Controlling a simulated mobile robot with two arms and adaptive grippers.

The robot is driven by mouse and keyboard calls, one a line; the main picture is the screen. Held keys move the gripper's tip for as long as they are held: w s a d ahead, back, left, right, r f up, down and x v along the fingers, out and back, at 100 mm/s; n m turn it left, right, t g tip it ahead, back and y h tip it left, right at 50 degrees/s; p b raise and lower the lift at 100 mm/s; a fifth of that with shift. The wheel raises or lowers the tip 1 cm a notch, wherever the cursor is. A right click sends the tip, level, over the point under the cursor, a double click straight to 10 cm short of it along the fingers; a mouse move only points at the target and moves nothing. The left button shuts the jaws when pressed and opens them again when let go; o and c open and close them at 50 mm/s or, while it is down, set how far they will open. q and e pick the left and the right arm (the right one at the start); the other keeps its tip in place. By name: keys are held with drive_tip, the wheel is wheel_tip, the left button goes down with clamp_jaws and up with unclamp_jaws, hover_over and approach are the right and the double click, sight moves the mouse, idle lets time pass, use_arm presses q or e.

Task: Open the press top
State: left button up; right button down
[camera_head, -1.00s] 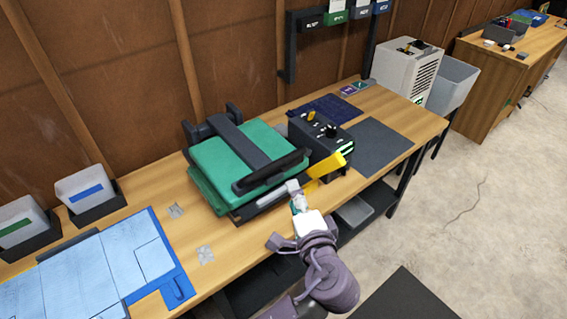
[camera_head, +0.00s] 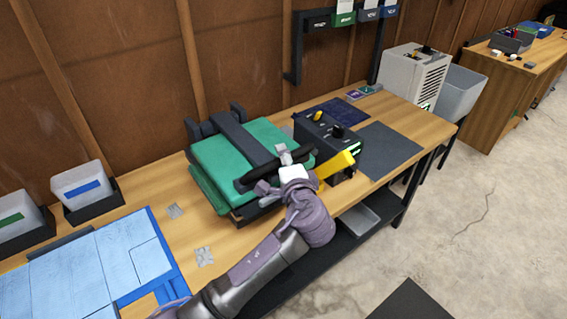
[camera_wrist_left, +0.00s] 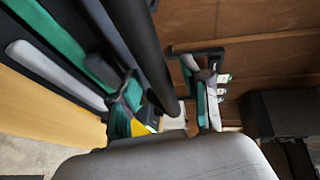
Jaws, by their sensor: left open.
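The press (camera_head: 207,180) stands on the wooden bench, its green top (camera_head: 222,153) lying flat on the lower part, apparently closed. A black arm crosses the top and joins a black handle bar (camera_head: 304,152) along the front edge. My left gripper (camera_head: 273,170) is at this bar, with its fingers open. In the left wrist view the bar (camera_wrist_left: 142,45) runs down between the two spread fingers (camera_wrist_left: 165,105); I cannot tell whether they touch it. My wrist hides part of the press's front. My right gripper is not in view.
A black control box (camera_head: 322,138) with knobs stands right of the press, with a yellow piece (camera_head: 335,165) close to my left gripper. A dark mat (camera_head: 388,150) lies further right. A blue board (camera_head: 172,270) with pale blue cloth lies left, beside two bins. A wooden wall stands behind.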

use_arm(q)
drive_tip(key=shift+w, duration=0.25)
drive_tip(key=shift+a, duration=0.1)
drive_tip(key=c, duration=0.8)
clamp_jaws()
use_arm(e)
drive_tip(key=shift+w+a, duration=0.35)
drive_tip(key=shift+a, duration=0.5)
